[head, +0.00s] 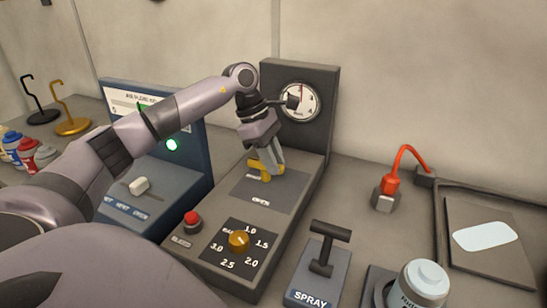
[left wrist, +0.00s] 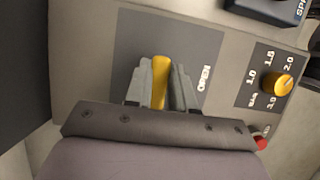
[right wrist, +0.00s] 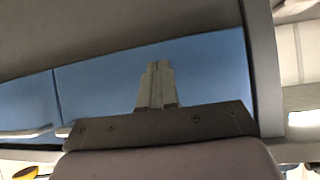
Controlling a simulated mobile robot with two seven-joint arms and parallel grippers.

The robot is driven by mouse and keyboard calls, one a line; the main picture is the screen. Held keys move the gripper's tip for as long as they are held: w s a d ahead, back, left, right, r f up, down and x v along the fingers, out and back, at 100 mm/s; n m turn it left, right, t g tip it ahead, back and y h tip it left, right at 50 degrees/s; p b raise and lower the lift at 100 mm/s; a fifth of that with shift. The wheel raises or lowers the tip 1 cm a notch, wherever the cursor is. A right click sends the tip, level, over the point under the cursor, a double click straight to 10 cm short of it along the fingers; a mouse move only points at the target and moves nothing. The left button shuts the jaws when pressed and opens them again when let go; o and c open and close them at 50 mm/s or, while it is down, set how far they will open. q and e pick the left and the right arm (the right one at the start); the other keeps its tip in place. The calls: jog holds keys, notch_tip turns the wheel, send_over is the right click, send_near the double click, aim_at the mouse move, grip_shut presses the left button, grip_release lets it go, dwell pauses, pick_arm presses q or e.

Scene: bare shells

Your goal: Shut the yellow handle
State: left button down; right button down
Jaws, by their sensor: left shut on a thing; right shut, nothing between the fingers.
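The yellow handle (head: 262,169) sits on a dark plate marked OPEN on the grey gauge unit (head: 316,170). My left gripper (head: 271,165) reaches down to it from above and is shut on it. In the left wrist view the yellow handle (left wrist: 160,82) lies between the two grey fingers of my left gripper (left wrist: 162,85). Part of the handle is hidden by the fingers. My right gripper (right wrist: 157,85) shows only in the right wrist view, its fingers together and empty, with a blue surface behind.
A gauge (head: 299,102) stands on the unit's upright back. An orange knob (head: 239,240) and a red button (head: 192,219) are on its front. A SPRAY lever (head: 323,247) and a white-lidded can (head: 420,285) stand to the right. A blue panel (head: 180,128) is at left.

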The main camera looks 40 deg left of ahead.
pick_arm(q)
jog(key=shift+r, duration=0.1)
dwell(0.5)
jog(key=c, duration=1)
grip_release()
jog(key=shift+o, duration=0.2)
jog(key=v, duration=0.7)
jog(key=shift+r+b, duration=0.1)
jog(key=shift+b, duration=0.25)
jog(key=shift+s, duration=0.1)
